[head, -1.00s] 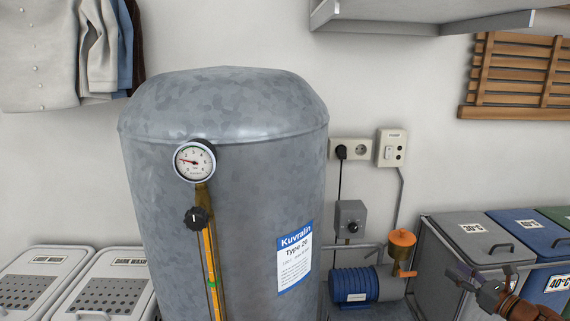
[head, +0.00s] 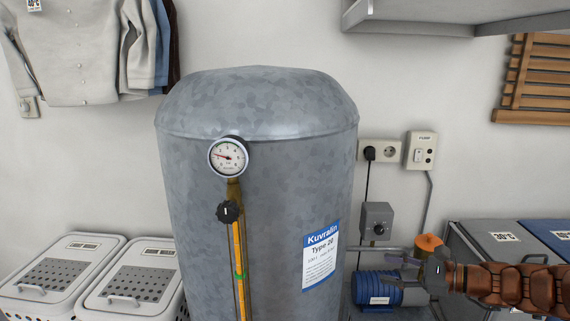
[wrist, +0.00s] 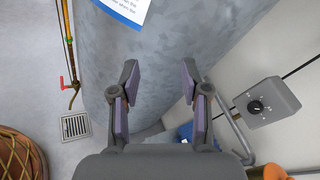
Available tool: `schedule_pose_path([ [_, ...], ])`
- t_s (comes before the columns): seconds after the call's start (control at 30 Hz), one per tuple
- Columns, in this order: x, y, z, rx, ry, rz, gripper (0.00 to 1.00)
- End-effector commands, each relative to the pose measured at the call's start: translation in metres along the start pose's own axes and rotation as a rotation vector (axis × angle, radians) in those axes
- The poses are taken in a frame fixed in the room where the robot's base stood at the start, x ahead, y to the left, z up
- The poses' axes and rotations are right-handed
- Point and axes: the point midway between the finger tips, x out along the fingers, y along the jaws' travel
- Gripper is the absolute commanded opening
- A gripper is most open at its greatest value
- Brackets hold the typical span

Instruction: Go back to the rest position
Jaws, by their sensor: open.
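My gripper (head: 413,268) reaches in from the right edge of the head view, in front of the blue pump and to the right of the galvanized tank (head: 255,110). In the wrist view my gripper (wrist: 160,85) is open, with its purple-padded fingers apart and nothing between them. The tank's grey wall (wrist: 165,50) lies beyond the fingers there. My arm partly hides the pump and the grey bin.
A grey control box (head: 377,221), socket and switch are on the wall. Lidded hampers (head: 60,275) stand left, bins (head: 500,238) right. A shelf (head: 450,17) hangs above. A basket (wrist: 20,150) and floor drain (wrist: 75,127) show in the wrist view.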

Motion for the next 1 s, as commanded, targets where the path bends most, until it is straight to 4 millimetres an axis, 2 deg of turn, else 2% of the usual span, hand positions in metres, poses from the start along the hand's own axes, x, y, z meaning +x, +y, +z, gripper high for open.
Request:
schedule_pose_path([
  [0.03,0.015,0.019,0.017,-0.057,0.004,0.074,0.46],
  [0.2,0.048,0.088,0.057,-0.250,0.030,0.322,0.46],
  [0.3,0.057,0.129,0.073,-0.360,0.046,0.462,0.46],
  [0.43,0.057,0.181,0.088,-0.503,0.068,0.640,0.46],
  [0.57,0.046,0.227,0.095,-0.641,0.095,0.811,0.46],
  [0.7,0.024,0.270,0.096,-0.782,0.125,0.992,0.46],
  [0.9,-0.020,0.314,0.091,-0.966,0.178,1.235,0.46],
  [1.0,-0.043,0.327,0.087,-1.039,0.205,1.338,0.46],
])
